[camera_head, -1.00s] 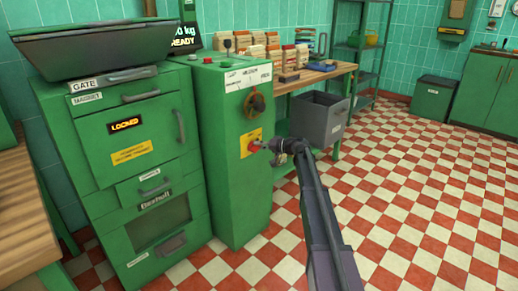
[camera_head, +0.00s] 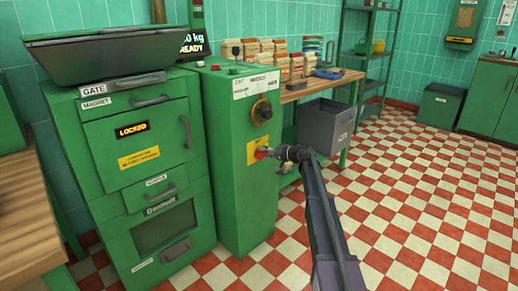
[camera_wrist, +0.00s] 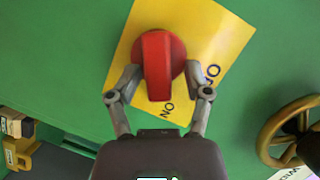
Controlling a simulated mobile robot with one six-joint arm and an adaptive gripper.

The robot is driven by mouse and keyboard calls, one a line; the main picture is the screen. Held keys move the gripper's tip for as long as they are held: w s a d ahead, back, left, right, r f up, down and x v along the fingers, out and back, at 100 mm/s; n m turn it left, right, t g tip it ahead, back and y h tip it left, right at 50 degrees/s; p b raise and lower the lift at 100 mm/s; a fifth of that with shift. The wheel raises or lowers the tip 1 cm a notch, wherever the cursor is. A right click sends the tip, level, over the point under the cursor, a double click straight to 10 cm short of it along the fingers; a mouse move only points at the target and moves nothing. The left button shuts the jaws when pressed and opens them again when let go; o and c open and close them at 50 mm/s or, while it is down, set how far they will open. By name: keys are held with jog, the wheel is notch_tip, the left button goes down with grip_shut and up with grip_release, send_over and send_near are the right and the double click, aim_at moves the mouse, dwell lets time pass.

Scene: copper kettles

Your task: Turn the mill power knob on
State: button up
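In the wrist view the knob (camera_wrist: 157,65) is a round red base with a raised bar, which stands nearly upright in the picture. Dark lettering shows on the yellow plate (camera_wrist: 205,30), partly hidden. My gripper (camera_wrist: 161,74) has one finger on each side of the knob. The fingers are spread, with a visible gap between the right fingertip and the bar. In the head view my gripper (camera_head: 273,154) is right at the knob.
A green drawer unit (camera_head: 140,130) with a lit "LOCKED" sign stands to the left. A grey bin (camera_head: 325,123) is behind my arm, by a wooden bench. The checkered floor at right is clear.

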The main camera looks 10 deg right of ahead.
jog(key=s+a+f+n+g+h+p, duration=0.1)
jog(key=s+a+f+g+h+p, duration=0.15)
jog(key=s, duration=0.95)
jog(key=s+a+f+n+g+h+p, duration=0.1)
jog(key=s+a+f+g+h+p, duration=0.2)
jog(key=s, duration=1)
jog(key=s+d+f+g+h+p, duration=0.15)
jog(key=s+h, duration=0.25)
jog(key=s, duration=0.7)
jog(key=s+d+g+h+p, duration=0.1)
jog(key=s+d+g+h, duration=0.2)
jog(key=s, duration=0.8)
notch_tip(320, 180, up, 38)
jog(key=t+p, duration=0.1)
jog(key=p, duration=3.6)
jog(key=shift+w+f+m+p, duration=0.2)
jog(key=shift+w+m+p, duration=0.1)
jog(key=shift+w+p, duration=0.1)
jog(key=shift+h, duration=0.25)
jog(key=shift+c, duration=0.4)
jog(key=shift+a, duration=0.2)
